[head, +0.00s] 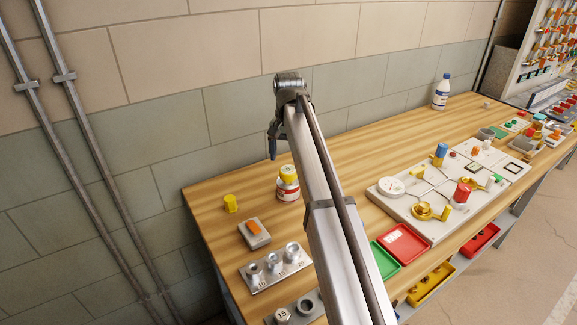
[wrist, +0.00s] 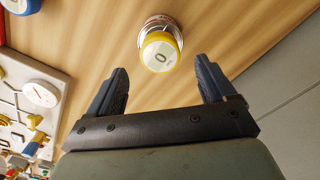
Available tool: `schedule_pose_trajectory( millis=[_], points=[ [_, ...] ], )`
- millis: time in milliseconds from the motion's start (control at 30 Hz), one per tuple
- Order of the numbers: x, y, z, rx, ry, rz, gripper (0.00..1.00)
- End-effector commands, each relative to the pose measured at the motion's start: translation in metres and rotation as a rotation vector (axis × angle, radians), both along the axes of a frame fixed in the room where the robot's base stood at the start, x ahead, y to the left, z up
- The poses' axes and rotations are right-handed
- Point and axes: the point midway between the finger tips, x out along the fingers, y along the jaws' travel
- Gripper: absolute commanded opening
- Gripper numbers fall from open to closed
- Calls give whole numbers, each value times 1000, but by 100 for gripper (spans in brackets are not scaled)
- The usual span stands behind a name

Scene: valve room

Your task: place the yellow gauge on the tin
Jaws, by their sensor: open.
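The yellow gauge (head: 288,173) sits on top of the tin (head: 288,190), a white can with a red label, near the wall side of the bench. In the wrist view the gauge (wrist: 160,52) shows its pale round face with a 0 mark, and part of the tin (wrist: 158,21) shows behind it. The gauge looks upright. My gripper (head: 272,153) is open and empty, above and slightly left of the tin. In the wrist view its fingertips (wrist: 160,69) are spread wider than the gauge and appear apart from it.
A metal weight rack (head: 275,268) is in front. Red (head: 402,244) and green (head: 384,261) trays and a valve panel (head: 410,203) lie right. Bare wood surrounds the tin.

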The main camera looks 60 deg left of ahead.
Motion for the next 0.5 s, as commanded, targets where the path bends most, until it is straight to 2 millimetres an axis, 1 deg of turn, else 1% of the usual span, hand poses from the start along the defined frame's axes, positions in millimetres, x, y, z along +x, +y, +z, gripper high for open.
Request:
schedule_pose_trajectory(
  millis=[33,200,333,500],
  points=[
    [1,2,11,2,-1,0,84],
    [0,1,38,1,-1,0,84],
    [0,1,51,0,0,0,84],
    [0,0,59,0,0,0,84]
  ],
)
